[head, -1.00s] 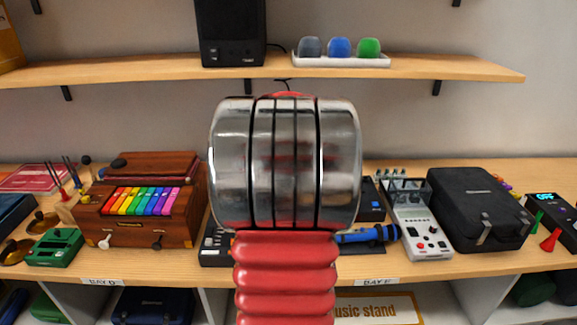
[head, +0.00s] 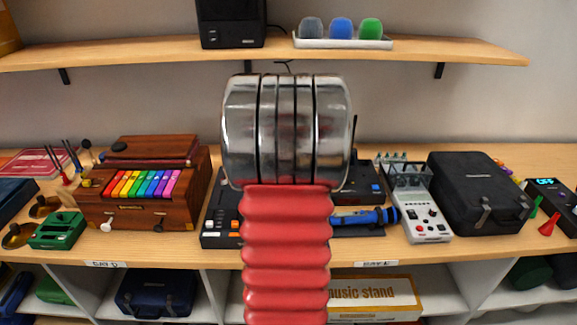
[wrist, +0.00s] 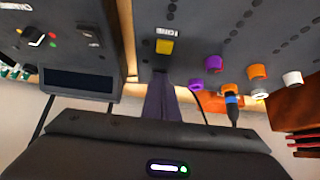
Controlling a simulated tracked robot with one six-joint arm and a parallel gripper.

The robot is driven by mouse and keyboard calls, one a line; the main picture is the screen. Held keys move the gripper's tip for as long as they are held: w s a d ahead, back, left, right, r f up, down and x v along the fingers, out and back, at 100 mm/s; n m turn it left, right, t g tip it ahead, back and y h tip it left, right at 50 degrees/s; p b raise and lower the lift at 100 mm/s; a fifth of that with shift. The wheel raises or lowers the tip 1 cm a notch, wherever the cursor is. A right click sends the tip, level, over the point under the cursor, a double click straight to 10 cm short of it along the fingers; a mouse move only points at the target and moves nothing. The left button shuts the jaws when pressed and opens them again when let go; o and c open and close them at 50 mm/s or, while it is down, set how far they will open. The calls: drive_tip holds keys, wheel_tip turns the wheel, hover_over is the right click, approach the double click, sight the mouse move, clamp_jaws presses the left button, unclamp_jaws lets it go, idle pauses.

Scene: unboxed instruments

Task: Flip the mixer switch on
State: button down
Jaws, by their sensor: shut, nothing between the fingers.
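A dark panel (wrist: 215,40) with purple, orange and white knobs and rows of dots fills the upper right of the wrist view; it looks like the mixer. A yellow switch-like piece (wrist: 164,46) sits on it beside a small label too blurred to read. My gripper (wrist: 161,78) is shut and empty, its tips pointing towards the yellow piece; I cannot tell whether they touch. In the head view part of the dark panel (head: 219,222) shows left of my arm; my arm hides the gripper and the yellow piece.
A second dark unit (wrist: 75,50) with a display and a black switch (wrist: 37,38) lies beside the panel. A wooden box with coloured keys (head: 140,195) stands left. A blue flashlight-like object (head: 365,216), a grey device (head: 420,215) and a black case (head: 478,195) lie right.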

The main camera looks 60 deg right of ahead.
idle(0.3)
drive_tip(key=shift+r, duration=0.7)
drive_tip(key=shift+a+r, duration=0.15)
drive_tip(key=shift+r, duration=0.4)
drive_tip(key=r, duration=0.3)
drive_tip(key=shift+s+a+r, duration=0.15)
drive_tip(key=shift+a, duration=0.2)
drive_tip(key=s+a+r, duration=0.3)
drive_tip(key=a+r, duration=0.2)
drive_tip(key=a, duration=0.1)
drive_tip(key=shift+s+a+r, duration=0.25)
drive_tip(key=shift+a+r, duration=0.05)
